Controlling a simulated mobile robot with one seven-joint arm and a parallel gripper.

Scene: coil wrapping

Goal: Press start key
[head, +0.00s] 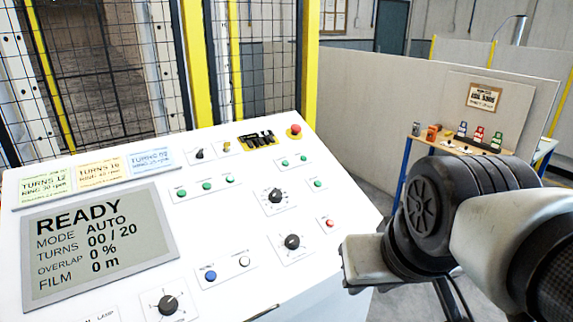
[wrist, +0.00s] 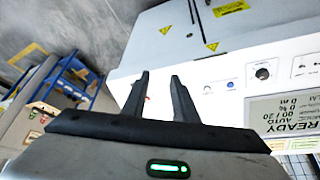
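The white control panel (head: 230,225) has a screen (head: 95,245) reading READY, MODE AUTO, TURNS 00 / 20. A blue button (head: 210,275) and a white button (head: 244,261) sit side by side near its front edge; their labels are too small to read, so I cannot tell which key is start. They also show in the wrist view, blue (wrist: 231,86) and white (wrist: 207,89), right of the fingers. My gripper (wrist: 159,76) is open and empty, its fingers apart, in front of the panel's end by a red button (wrist: 148,98). In the head view its fingers are hidden.
The panel also carries a red mushroom button (head: 295,131), rotary knobs (head: 292,242) and several green buttons (head: 207,186). A yellow-framed mesh fence stands behind. A blue-legged table (head: 447,146) with small items stands at the back right, by a low partition.

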